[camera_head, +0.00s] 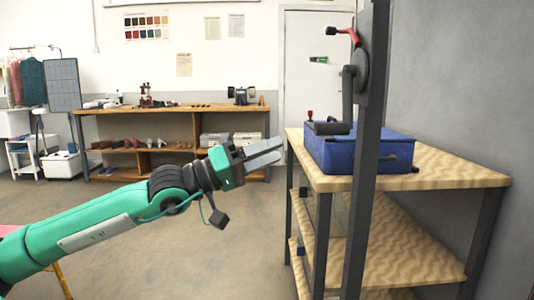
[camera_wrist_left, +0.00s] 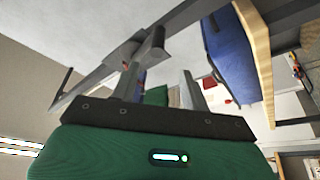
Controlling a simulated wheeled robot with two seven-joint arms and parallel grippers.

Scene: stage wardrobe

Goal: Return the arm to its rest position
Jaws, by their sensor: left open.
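My left arm (camera_head: 90,235), teal with dark joints, reaches in from the lower left of the head view. My left gripper (camera_head: 281,149) is open, its two grey fingers apart and pointing right, with nothing seen between them. In the head view it appears just left of the wooden shelf unit and the blue case. In the left wrist view the gripper (camera_wrist_left: 160,78) shows its two fingers spread above its dark palm. My right gripper is out of view.
A dark upright post (camera_head: 366,170) with a crank handle (camera_head: 348,95) and red lever (camera_head: 343,33) stands at right. Behind it, a blue case (camera_head: 385,155) sits on a wooden shelf unit (camera_head: 450,172). A workbench (camera_head: 185,110) stands at the back. Floor between is clear.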

